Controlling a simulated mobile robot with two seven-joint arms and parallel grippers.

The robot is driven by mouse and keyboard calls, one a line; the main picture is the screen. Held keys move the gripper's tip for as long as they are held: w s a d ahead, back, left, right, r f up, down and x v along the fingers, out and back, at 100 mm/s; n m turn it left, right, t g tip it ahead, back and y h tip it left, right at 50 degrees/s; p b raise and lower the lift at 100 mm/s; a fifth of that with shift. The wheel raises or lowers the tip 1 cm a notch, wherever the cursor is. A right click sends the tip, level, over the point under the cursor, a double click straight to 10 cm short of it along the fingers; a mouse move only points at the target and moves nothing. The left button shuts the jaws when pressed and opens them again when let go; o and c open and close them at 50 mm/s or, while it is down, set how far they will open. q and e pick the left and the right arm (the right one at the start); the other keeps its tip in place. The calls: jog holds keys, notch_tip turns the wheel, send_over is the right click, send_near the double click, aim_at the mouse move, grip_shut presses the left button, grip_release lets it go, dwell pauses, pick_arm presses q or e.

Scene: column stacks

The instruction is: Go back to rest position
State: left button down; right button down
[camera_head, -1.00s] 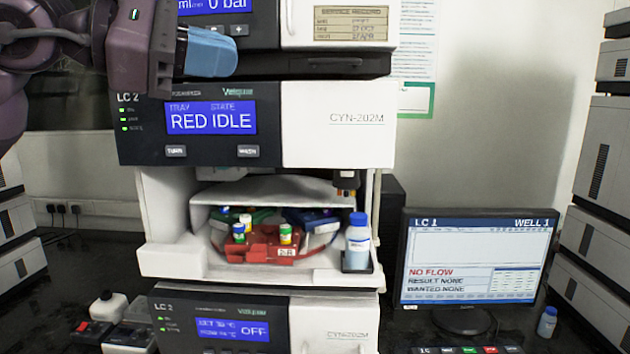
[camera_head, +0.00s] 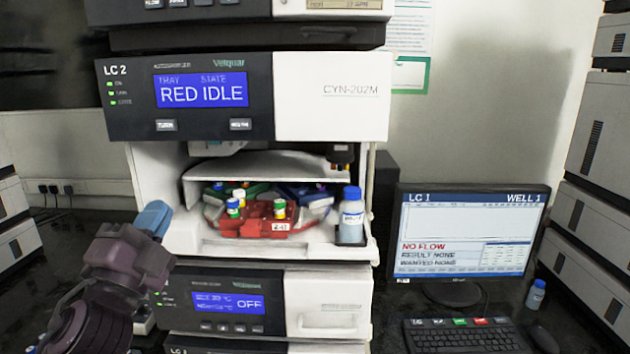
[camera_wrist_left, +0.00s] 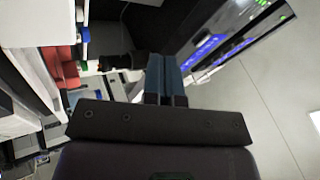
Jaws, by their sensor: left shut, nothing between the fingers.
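My left gripper (camera_head: 153,217) is shut and empty, with blue fingers pointing up and right. It is in front of the lower left side of the LC 2 stack, just left of the open autosampler bay. In the left wrist view its shut blue fingers (camera_wrist_left: 165,78) stand out over the dark gripper body, with nothing between them. My right gripper is in neither view.
The LC 2 autosampler (camera_head: 330,95) reads RED IDLE. Its bay holds a red tray (camera_head: 262,222) with capped vials and a blue-capped bottle (camera_head: 352,218) at the right. A monitor (camera_head: 466,235) and keyboard (camera_head: 465,336) stand right. Another instrument stack (camera_head: 590,180) is at the far right.

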pick_arm(q)
jog(key=s+a+f+n+g+y, duration=0.2)
jog(key=s+f+n+g+y, duration=0.15)
jog(key=f, duration=0.45)
jog(key=s+a+f+n+g+y, duration=0.2)
jog(key=a+f+n+g, duration=0.1)
jog(key=f+n, duration=0.3)
jog(key=s+a+f+n+g+y, duration=0.2)
jog(key=f+n+g+y, duration=0.1)
jog(key=f, duration=0.6)
jog(key=s+d+f+n+g+h, duration=0.1)
jog(key=s+f+n+g, duration=0.3)
jog(key=s+f, duration=0.5)
jog(key=s+d+f+n+g+h, duration=0.1)
jog(key=s+f+g+h, duration=0.1)
jog(key=s+f+g, duration=0.7)
jog(key=w+f+t, duration=0.5)
jog(key=f+t, duration=0.2)
jog(key=t, duration=0.3)
jog(key=shift+f, duration=0.2)
jog(key=shift+m, duration=0.25)
